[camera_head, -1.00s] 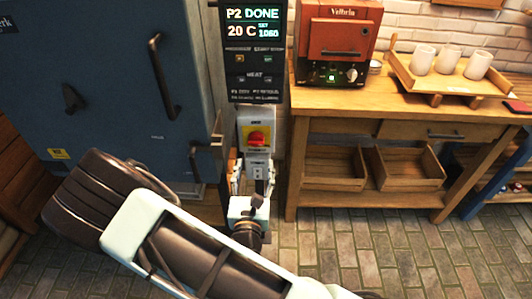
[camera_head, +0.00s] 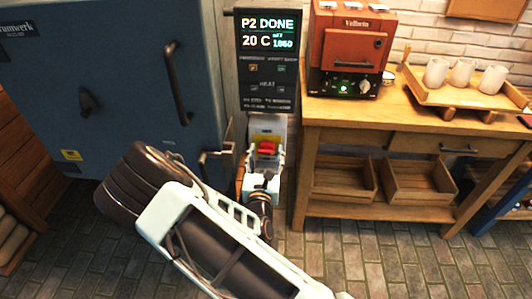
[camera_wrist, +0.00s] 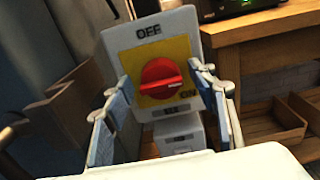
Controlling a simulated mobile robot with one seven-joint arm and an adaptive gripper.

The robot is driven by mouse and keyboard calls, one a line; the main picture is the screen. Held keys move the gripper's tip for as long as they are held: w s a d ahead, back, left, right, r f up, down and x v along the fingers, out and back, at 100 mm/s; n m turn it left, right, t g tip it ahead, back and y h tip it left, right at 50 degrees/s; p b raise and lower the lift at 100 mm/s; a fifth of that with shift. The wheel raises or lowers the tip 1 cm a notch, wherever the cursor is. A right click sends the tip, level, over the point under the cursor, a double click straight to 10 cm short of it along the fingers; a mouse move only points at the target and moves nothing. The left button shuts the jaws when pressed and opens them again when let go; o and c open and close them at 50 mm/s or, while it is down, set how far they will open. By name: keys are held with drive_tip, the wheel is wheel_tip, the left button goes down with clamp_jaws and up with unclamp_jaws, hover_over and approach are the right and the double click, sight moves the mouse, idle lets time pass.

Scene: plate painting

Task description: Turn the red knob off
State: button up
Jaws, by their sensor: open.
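The red knob (camera_wrist: 161,78) sits on a yellow plate on a grey switch box (camera_wrist: 150,33). The wrist view shows "OFF" above it and "ON" at its lower right. The knob's raised grip lies roughly level, its end toward the "ON" side. In the head view the red knob (camera_head: 267,148) shows just beyond my gripper (camera_head: 262,178). In the wrist view my gripper (camera_wrist: 160,100) is open, one finger on each side of the knob, with gaps visible. I cannot tell whether the fingertips reach as far as the knob.
A dark display panel (camera_head: 268,60) reading "P2 DONE" is above the switch box. A large blue kiln-like cabinet (camera_head: 110,90) with handles stands to the left. A wooden workbench (camera_head: 400,113) with a red oven (camera_head: 350,45) and a cup tray (camera_head: 425,92) stands to the right.

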drive_tip(key=c, duration=1.1)
drive_tip(key=shift+r+n+p, duration=0.1)
drive_tip(key=shift+n+p, duration=0.2)
drive_tip(key=shift+p, duration=0.15)
drive_tip(key=n+p, duration=0.2)
drive_tip(key=shift+a+r+n+p, duration=0.1)
drive_tip(key=shift+n+p, duration=0.2)
drive_tip(key=shift+n, duration=0.1)
drive_tip(key=n+p, duration=0.3)
drive_tip(key=n, duration=0.2)
drive_tip(key=shift+a+n, duration=0.1)
drive_tip(key=shift+n, duration=0.2)
drive_tip(key=n, duration=0.1)
drive_tip(key=n+p, duration=0.1)
drive_tip(key=n, duration=0.1)
drive_tip(key=n+p, duration=0.1)
drive_tip(key=shift+f, duration=0.25)
drive_tip(key=shift+a+f+n+p, duration=0.15)
drive_tip(key=shift+n+p, duration=0.55)
drive_tip(key=shift+n, duration=1.8)
